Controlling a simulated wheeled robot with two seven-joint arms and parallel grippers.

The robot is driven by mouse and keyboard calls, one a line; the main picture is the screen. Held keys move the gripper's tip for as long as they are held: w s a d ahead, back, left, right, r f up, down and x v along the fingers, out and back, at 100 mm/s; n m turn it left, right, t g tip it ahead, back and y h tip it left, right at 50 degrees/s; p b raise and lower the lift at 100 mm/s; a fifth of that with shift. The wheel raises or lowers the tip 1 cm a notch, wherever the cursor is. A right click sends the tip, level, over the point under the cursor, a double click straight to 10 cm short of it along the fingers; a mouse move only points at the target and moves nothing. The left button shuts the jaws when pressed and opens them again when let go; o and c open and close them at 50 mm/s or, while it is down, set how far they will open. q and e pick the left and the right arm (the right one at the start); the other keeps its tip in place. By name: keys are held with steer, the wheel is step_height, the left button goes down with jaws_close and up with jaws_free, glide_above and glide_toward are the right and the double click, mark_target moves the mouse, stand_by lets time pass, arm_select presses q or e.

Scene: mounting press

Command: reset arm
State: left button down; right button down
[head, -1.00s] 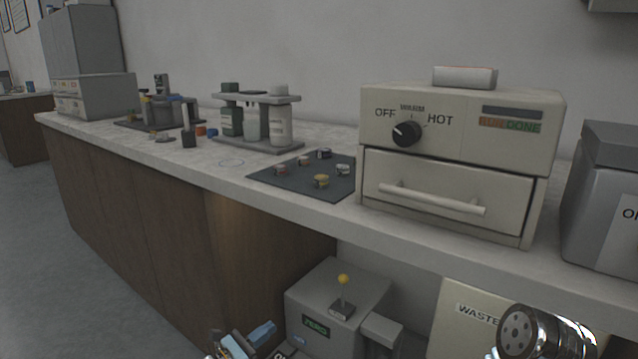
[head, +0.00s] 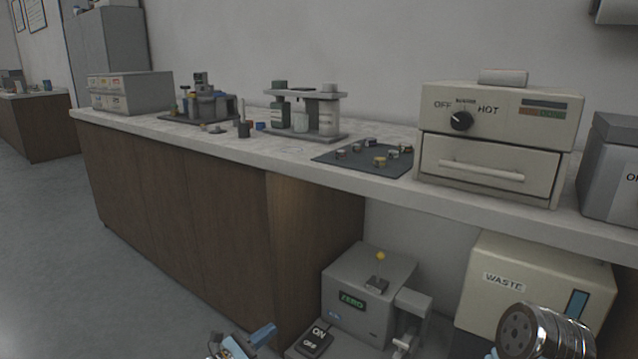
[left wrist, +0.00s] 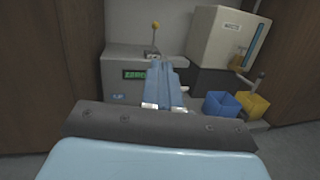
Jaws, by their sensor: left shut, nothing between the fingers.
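My left gripper (head: 262,335) is low in the head view, in front of the cabinet side and left of the grey press unit. Its blue fingers fill the middle of the left wrist view (left wrist: 160,80), closed together with nothing between them. They point toward the grey mounting press (head: 365,285), which has a green ZERO display and a yellow-knobbed lever and also shows in the left wrist view (left wrist: 125,65). I cannot see my right gripper; only a shiny metal part, likely of my right arm, shows at the lower right.
The counter (head: 180,130) carries a rack of bottles (head: 305,115), a dark mat (head: 345,160) with several small pieces, and an oven (head: 490,160) with its drawer shut. A WASTE box (head: 540,270) stands below. Blue (left wrist: 220,105) and yellow (left wrist: 252,103) bins sit beside the press. The left floor is clear.

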arm_select(q)
steer(key=s+d+f+m+g+y+p, duration=0.1)
steer(key=s+d+f+m+g, duration=0.45)
steer(key=s, duration=0.25)
steer(key=s+d+f+m+g+y, duration=0.1)
steer(key=s+d+f+m+g, duration=0.4)
steer(key=s+d, duration=0.3)
steer(key=s+a+f+m+g+y+p, duration=0.1)
steer(key=s+a+f+m+y, duration=0.1)
steer(key=s+a+m+y, duration=0.2)
steer(key=s+a+f+m+g+y+p, duration=0.1)
steer(key=s+a+m+y, duration=0.3)
steer(key=s, duration=1)
steer(key=a+f+m, duration=0.1)
steer(key=a+m, duration=0.2)
steer(key=m, duration=0.2)
steer(key=shift+s+a+f+m+y, duration=0.15)
steer(key=shift+s+m+y, duration=0.1)
steer(key=shift+m+y, duration=0.15)
